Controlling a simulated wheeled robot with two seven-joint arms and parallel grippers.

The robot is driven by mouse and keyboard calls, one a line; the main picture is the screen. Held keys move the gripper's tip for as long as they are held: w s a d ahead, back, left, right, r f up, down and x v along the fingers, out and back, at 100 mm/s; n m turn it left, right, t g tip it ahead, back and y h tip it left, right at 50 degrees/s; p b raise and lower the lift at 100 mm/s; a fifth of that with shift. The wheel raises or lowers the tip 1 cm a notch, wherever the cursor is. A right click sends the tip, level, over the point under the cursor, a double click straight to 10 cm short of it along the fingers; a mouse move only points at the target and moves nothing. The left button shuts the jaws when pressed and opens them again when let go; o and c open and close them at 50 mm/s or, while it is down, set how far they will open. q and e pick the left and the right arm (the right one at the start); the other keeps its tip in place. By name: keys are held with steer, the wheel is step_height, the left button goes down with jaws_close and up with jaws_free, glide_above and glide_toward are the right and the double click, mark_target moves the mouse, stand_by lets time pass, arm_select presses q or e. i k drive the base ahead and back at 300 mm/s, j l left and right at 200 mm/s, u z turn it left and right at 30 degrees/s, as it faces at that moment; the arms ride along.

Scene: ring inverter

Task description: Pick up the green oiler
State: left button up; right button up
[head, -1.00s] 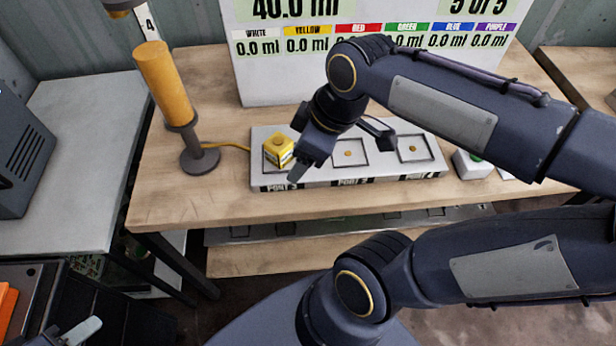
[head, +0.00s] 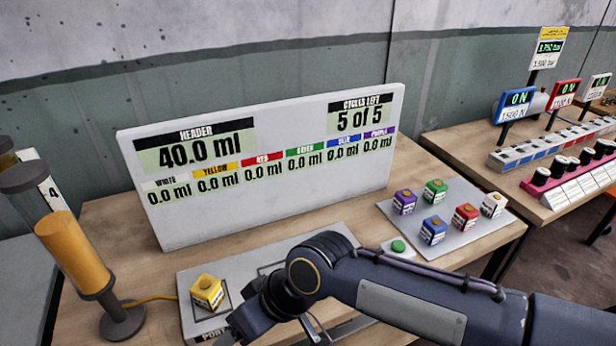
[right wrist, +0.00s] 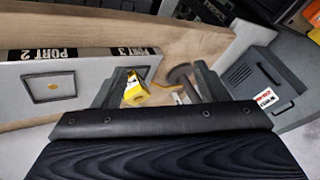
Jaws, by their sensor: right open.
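The green oiler (head: 434,192) is a small cube with a green top and a round cap. It stands on the grey tray (head: 490,226) at the right of the table, behind the blue and red oilers. My right gripper (head: 275,342) is low over the port plate, left of the tray and well away from the green oiler. In the right wrist view its open fingers (right wrist: 157,90) have the yellow oiler (right wrist: 136,92) in sight between them, farther off, on the port plate. My left gripper is out of view.
The yellow oiler also shows in the head view (head: 207,292). Purple (head: 404,202), blue (head: 433,231), red (head: 466,216) and white (head: 493,205) oilers crowd the tray. A green button (head: 398,247) sits in front of the tray. The display board (head: 270,200) stands behind; an amber cylinder (head: 75,255) stands left.

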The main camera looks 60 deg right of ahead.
mark_target(435, 191)
steer(key=z, duration=2.75)
steer(key=u, duration=0.4)
steer(key=i+l+u, duration=0.1)
steer(key=u, duration=0.35)
steer(key=i+l+u, duration=0.1)
steer(key=l+u, duration=0.2)
steer(key=u, duration=0.2)
steer(key=l+u, duration=0.2)
steer(key=u, duration=0.25)
steer(key=l+u, duration=0.25)
steer(key=l, duration=0.7)
steer(key=k+l+u, duration=0.1)
steer(key=l+u, duration=0.15)
steer(key=l, duration=0.7)
